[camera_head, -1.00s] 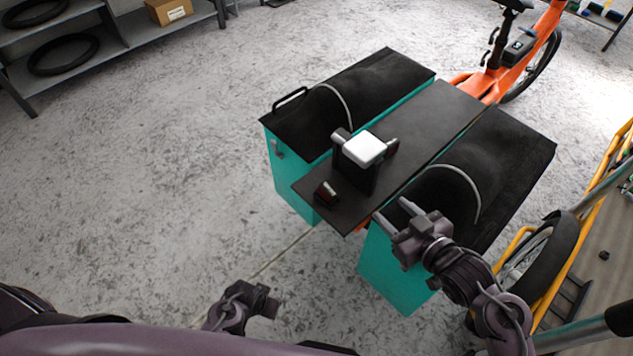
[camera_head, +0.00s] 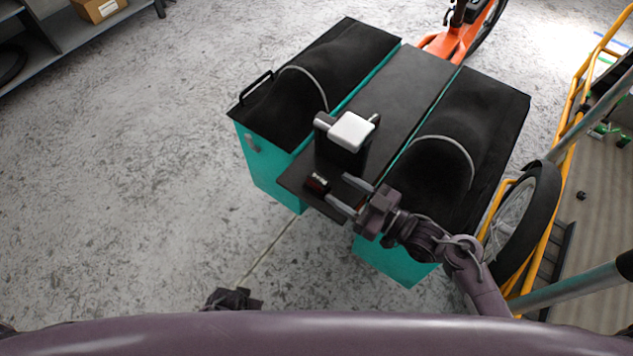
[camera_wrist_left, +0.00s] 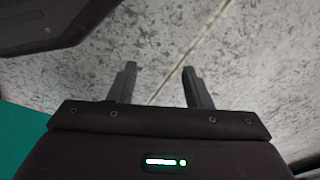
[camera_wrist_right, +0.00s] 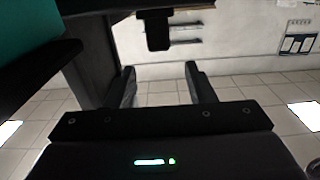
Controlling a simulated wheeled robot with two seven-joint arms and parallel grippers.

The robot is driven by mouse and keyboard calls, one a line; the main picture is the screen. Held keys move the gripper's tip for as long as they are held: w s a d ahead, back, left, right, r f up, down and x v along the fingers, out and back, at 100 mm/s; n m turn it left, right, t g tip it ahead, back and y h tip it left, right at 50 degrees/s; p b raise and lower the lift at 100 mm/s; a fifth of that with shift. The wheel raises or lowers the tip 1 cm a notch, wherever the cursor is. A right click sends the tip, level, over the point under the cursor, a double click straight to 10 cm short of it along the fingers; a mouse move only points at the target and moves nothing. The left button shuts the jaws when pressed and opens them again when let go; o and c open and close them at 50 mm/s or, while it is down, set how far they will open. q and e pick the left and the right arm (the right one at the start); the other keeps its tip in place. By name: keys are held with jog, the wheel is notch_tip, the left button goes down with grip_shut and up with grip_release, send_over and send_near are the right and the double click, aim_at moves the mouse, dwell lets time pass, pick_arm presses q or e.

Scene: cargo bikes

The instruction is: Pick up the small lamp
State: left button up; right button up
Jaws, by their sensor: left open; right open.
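The small lamp (camera_head: 317,183), dark with a reddish face, sits on the near end of the black rack board (camera_head: 410,90). My right gripper (camera_head: 343,192) is open just to the right of the lamp, its fingers pointing towards it, apart from it and empty. In the right wrist view, which looks upside down, a dark block that appears to be the lamp (camera_wrist_right: 157,30) shows beyond the open fingers (camera_wrist_right: 161,85). My left gripper (camera_head: 235,298) is low over the floor, partly hidden by my body; its fingers (camera_wrist_left: 160,85) are open and empty in the left wrist view.
A black bracket with a white-topped block (camera_head: 351,131) stands on the board right behind the lamp. Teal panniers with black lids (camera_head: 325,75) flank the board. A yellow cargo bike (camera_head: 570,130) stands at the right.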

aim_at(320, 179)
jog(key=shift+w+a+f, duration=0.1)
jog(key=shift+a+f, duration=0.05)
jog(key=shift+f, duration=0.5)
jog(key=shift+w+a+r, duration=0.15)
jog(key=shift+w+a, duration=0.05)
jog(key=shift+a, duration=0.1)
jog(key=x, duration=0.5)
jog(key=shift+w+a, duration=0.15)
jog(key=shift+a, duration=0.05)
jog(key=shift+w+a, duration=0.3)
jog(key=shift+a, duration=0.15)
pick_arm(q)
jog(key=shift+w+d+r, duration=0.3)
jog(key=shift+w+r, duration=0.1)
jog(key=shift+r, duration=0.35)
pick_arm(e)
jog(key=c, duration=1.1)
